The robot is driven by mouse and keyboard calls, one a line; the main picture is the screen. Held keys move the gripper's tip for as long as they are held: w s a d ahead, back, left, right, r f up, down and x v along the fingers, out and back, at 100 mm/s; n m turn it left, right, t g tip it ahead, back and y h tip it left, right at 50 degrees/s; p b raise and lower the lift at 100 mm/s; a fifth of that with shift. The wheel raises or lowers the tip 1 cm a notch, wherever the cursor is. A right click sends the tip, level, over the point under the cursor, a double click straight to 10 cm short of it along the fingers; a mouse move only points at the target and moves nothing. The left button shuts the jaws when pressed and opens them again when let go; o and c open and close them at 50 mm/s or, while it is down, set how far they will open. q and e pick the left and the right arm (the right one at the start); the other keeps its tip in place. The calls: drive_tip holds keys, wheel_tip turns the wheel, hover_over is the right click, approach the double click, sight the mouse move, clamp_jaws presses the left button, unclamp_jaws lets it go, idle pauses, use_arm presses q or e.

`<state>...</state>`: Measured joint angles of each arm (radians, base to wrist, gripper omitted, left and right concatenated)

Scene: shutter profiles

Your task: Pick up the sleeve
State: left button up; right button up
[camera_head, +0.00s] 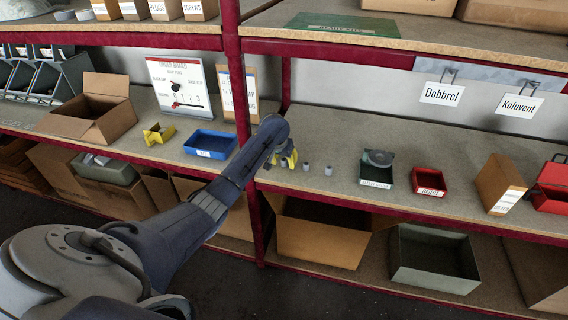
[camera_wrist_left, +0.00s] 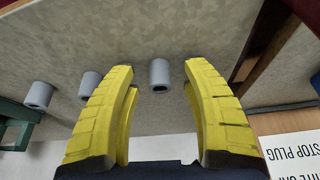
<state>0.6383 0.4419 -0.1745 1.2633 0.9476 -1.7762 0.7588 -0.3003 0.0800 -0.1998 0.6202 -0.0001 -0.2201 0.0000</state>
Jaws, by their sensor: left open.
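Several small grey cylindrical sleeves stand in a row on the middle shelf. In the left wrist view one sleeve (camera_wrist_left: 159,74) lies between and just beyond my open yellow fingers, apart from both. A second sleeve (camera_wrist_left: 90,84) is beside the left-hand finger, and a third (camera_wrist_left: 38,95) is farther left by a green tray. In the head view two sleeves, one (camera_head: 306,167) and another (camera_head: 328,170), show right of my left gripper (camera_head: 288,159); the one at the fingers is hidden there. My left gripper is empty. My right gripper is not in view.
A green tray (camera_head: 389,183) with a round grey part and a red bin (camera_head: 430,190) stand to the right. A blue bin (camera_head: 211,156), a yellow part (camera_head: 158,134) and an order board (camera_head: 180,112) are left of the red upright (camera_head: 240,110). Bare shelf lies behind the sleeves.

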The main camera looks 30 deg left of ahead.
use_arm(q)
drive_tip(key=shift+f, duration=0.1)
drive_tip(key=shift+c, duration=0.5)
clamp_jaws()
